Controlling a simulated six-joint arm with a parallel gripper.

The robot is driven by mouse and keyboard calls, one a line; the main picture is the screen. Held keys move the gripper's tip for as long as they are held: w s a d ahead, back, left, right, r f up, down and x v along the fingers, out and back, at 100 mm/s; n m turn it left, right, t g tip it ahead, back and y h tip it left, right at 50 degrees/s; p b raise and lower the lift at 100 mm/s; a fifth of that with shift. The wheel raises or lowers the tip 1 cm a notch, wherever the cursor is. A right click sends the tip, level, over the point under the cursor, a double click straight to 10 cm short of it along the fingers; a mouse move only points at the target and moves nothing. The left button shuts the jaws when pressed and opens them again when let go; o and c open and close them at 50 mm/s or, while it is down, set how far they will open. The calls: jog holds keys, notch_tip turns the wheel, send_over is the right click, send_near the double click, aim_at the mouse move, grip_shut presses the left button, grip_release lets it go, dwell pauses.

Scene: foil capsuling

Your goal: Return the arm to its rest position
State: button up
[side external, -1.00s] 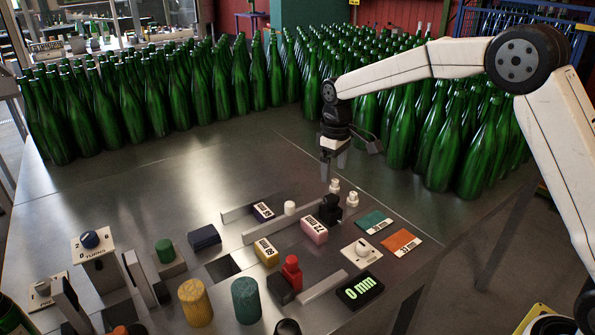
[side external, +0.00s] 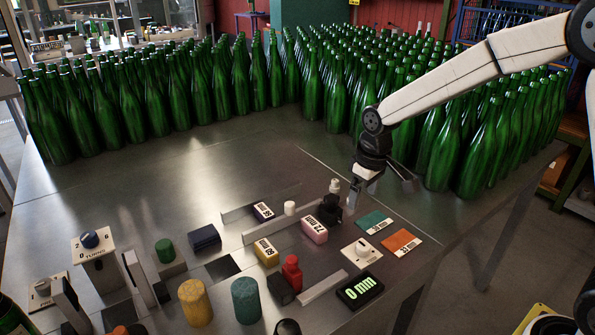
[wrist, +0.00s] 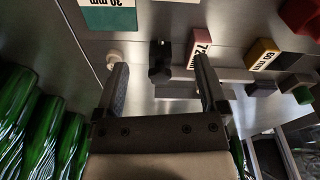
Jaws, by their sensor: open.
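My gripper (side external: 357,190) hangs above the steel table, right of the black knobbed piece (side external: 328,210) and the small white peg (side external: 335,187), partly in front of them. In the wrist view the two fingers (wrist: 162,82) are wide apart with nothing held between them. Beyond them the black piece (wrist: 160,62) and a white peg (wrist: 114,56) show on the table. My arm reaches in from the upper right.
Many green bottles (side external: 255,75) crowd the table's back and right. A pink block (side external: 314,230), yellow block (side external: 266,253), red-topped piece (side external: 291,270), teal card (side external: 374,222), orange card (side external: 401,242) and 0 mm display (side external: 360,290) lie in front. The table (side external: 150,200) is clear at left centre.

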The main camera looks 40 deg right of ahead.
jog(key=s+f+m+t, duration=0.1)
jog(key=s+f, duration=0.3)
jog(key=s, duration=1.1)
jog(key=shift+s+d+m, duration=0.15)
jog(key=shift+d+m, duration=0.05)
jog(key=shift+m, duration=0.4)
